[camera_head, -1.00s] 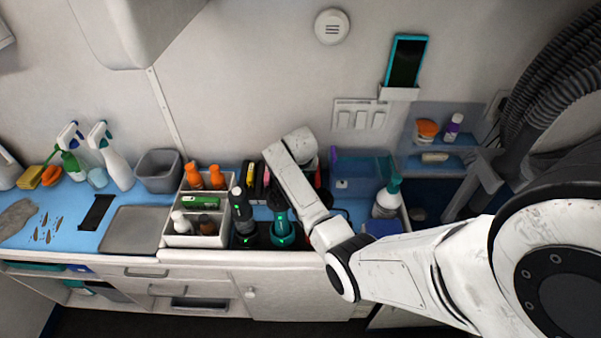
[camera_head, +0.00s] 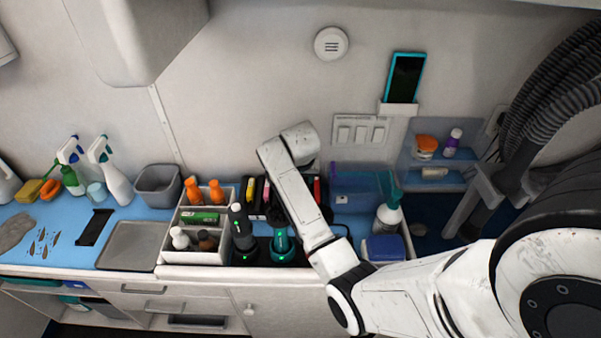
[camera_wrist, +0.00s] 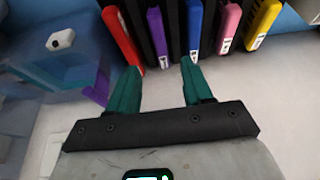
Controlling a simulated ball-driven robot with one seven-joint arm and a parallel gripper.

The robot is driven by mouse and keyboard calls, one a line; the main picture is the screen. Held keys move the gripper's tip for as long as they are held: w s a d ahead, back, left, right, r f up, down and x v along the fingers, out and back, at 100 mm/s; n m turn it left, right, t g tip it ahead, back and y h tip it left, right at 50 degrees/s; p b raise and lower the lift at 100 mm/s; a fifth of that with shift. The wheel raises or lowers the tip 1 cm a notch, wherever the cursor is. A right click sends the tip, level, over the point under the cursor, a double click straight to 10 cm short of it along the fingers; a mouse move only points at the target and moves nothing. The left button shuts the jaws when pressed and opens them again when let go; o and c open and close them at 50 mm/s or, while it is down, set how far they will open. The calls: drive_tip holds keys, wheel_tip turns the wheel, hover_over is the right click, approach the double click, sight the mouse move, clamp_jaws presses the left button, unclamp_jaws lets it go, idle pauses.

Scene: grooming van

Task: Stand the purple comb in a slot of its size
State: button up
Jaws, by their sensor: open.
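A purple comb (camera_wrist: 158,34) stands in a black rack (camera_wrist: 176,20) in the wrist view, between a red comb (camera_wrist: 122,36) and a blue comb (camera_wrist: 194,28). Pink (camera_wrist: 228,24) and yellow (camera_wrist: 262,24) combs stand further right. My gripper (camera_wrist: 160,66) is open, with its teal fingers apart just in front of the purple and blue combs. Nothing shows held between them. In the head view my arm hides the gripper and much of the rack. The combs' lower ends and exact seating cannot be told.
A translucent blue bin (camera_wrist: 60,75) is close left of my gripper, with a purple strip (camera_wrist: 97,92) showing by it. In the head view, clippers (camera_head: 242,228) stand left of my arm. A pump bottle (camera_head: 388,217) and a blue box (camera_head: 384,248) stand to its right.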

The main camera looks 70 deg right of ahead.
drive_tip(key=shift+v, duration=1.6)
